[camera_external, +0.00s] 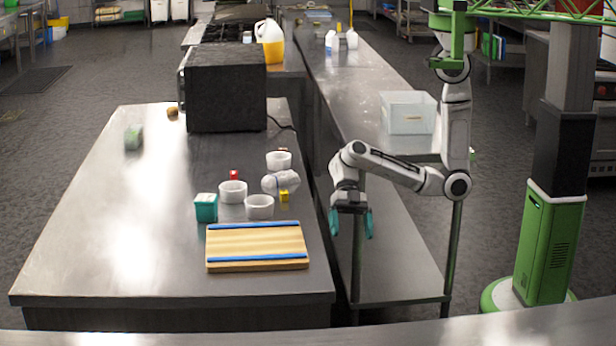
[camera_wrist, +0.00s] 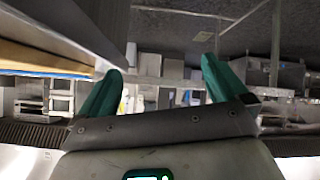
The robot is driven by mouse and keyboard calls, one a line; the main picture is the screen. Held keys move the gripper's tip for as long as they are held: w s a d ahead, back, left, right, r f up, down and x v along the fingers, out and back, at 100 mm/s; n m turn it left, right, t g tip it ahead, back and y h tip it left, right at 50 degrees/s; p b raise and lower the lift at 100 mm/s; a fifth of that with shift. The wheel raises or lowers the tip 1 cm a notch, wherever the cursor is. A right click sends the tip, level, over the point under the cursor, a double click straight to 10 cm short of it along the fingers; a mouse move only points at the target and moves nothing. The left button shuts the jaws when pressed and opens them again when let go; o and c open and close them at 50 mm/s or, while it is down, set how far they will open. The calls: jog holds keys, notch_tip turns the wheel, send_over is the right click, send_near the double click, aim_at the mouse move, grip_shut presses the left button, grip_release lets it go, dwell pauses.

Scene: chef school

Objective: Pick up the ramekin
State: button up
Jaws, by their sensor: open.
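Three small white ramekin-like cups stand on the steel table in the external view: a left ramekin (camera_external: 233,192), a front ramekin (camera_external: 259,207) and a back ramekin (camera_external: 278,160). I cannot tell which one the task names. My gripper (camera_external: 351,226) hangs past the table's right edge, to the right of the cups and apart from them. Its teal fingers point down, spread and empty. In the wrist view my gripper (camera_wrist: 160,70) also shows two separated teal fingers with nothing between them. No ramekin can be made out there.
A wooden board with blue strips (camera_external: 257,242) lies in front of the cups. A teal box (camera_external: 206,207), a rounded white object (camera_external: 280,183) and small red and yellow blocks are close by. A black oven (camera_external: 226,88) stands behind. The table's left side is mostly clear.

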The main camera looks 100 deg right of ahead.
jog(key=w+d+r, duration=0.1)
jog(key=w+d, duration=0.1)
jog(key=w, duration=0.2)
jog(key=w+d+r+m+h+b, duration=0.1)
jog(key=w+d, duration=0.1)
jog(key=w, duration=0.3)
jog(key=w+d+r+h, duration=0.1)
jog(key=w+d, duration=0.1)
jog(key=w, duration=0.2)
jog(key=shift+w+d+r+m, duration=0.3)
jog(key=shift+w+m, duration=0.1)
jog(key=w+d+r+m+h+b, duration=0.1)
jog(key=w+d+r+m+h, duration=0.1)
jog(key=w+d+r, duration=0.4)
jog(key=r+m+t+h, duration=0.1)
jog(key=m+h, duration=0.1)
send_over(259, 202)
jog(key=s, duration=0.1)
jog(key=shift+s+d+b, duration=0.1)
jog(key=shift+b, duration=0.35)
jog(key=p+x, duration=0.1)
jog(key=x, duration=0.9)
jog(key=shift+f+p, duration=0.2)
jog(key=shift+p, duration=0.2)
jog(key=c, duration=0.8)
jog(key=shift+w+r, duration=0.1)
jog(key=shift+w, duration=0.1)
